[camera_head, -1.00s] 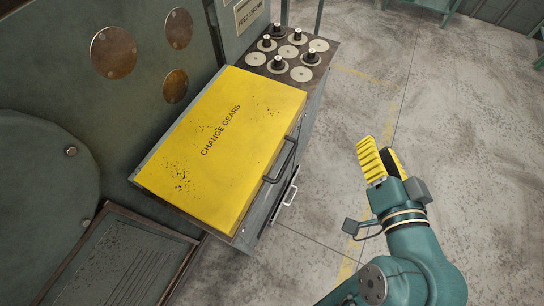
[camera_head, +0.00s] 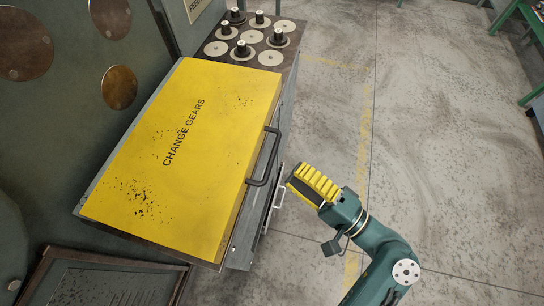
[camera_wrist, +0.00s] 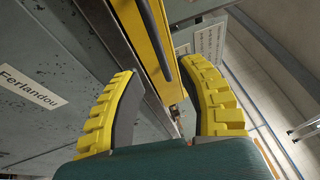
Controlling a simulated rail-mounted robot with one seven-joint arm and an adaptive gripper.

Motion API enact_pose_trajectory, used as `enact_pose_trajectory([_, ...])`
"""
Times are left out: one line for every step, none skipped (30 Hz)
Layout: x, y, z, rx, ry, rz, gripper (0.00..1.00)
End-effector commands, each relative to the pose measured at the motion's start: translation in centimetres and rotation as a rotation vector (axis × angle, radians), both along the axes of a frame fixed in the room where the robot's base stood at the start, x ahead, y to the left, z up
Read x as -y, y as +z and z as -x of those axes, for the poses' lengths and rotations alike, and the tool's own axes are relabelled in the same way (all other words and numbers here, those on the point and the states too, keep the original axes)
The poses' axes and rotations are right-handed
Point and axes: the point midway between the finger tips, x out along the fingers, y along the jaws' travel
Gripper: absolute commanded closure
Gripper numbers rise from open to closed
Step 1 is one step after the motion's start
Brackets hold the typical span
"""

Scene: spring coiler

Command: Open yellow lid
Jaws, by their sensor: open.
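The yellow lid (camera_head: 190,155), marked CHANGE GEARS, lies shut on a grey cabinet. A dark bar handle (camera_head: 265,157) is fixed along its right edge. My gripper (camera_head: 300,175) is to the right of that handle, apart from it in the head view. In the wrist view my gripper (camera_wrist: 165,95) has its two yellow-padded fingers spread with nothing held. The yellow edge of the lid (camera_wrist: 145,45) shows between and beyond the fingers, with a dark bar in front of it.
A lighter handle (camera_head: 278,195) sits lower on the cabinet front. Several gears and posts stand on a dark tray (camera_head: 290,65) behind the lid. The machine wall (camera_head: 60,120) rises on the left. Open floor (camera_head: 430,150) lies to the right.

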Motion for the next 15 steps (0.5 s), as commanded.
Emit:
enact_pose_trajectory([-1.2, -0.1, -0.7, 0.004, 0.006, 0.002, 0.61])
enact_pose_trajectory([-1.7, 0.0, -1.2, 0.004, 0.005, 0.003, 0.61])
enact_pose_trajectory([-2.4, 0.2, -1.7, 0.004, 0.006, 0.002, 0.61])
enact_pose_trajectory([-2.9, 0.3, -2.1, 0.003, 0.005, 0.002, 0.61])
enact_pose_trajectory([-3.3, 0.5, -2.4, 0.004, 0.004, 0.001, 0.61])
enact_pose_trajectory([-3.9, 0.6, -2.9, 0.004, 0.004, 0.003, 0.61])
enact_pose_trajectory([-4.2, 0.7, -3.2, 0.003, 0.003, 0.002, 0.61])
enact_pose_trajectory([-4.4, 0.8, -3.4, 0.003, 0.002, 0.002, 0.61])
enact_pose_trajectory([-4.8, 0.9, -3.7, 0.002, 0.003, 0.001, 0.61])
enact_pose_trajectory([-4.9, 1.0, -3.8, 0.002, 0.002, 0.001, 0.61])
enact_pose_trajectory([-5.0, 1.1, -4.0, 0.002, -0.001, 0.002, 0.61])
enact_pose_trajectory([-5.2, 1.1, -4.1, 0.002, -0.001, 0.002, 0.61])
enact_pose_trajectory([-5.2, 1.2, -4.1, 0.001, -0.001, 0.001, 0.61])
enact_pose_trajectory([-5.2, 1.2, -4.2, 0.001, -0.001, 0.001, 0.61])
enact_pose_trajectory([-5.3, 1.2, -4.2, 0.001, -0.001, 0.001, 0.61])
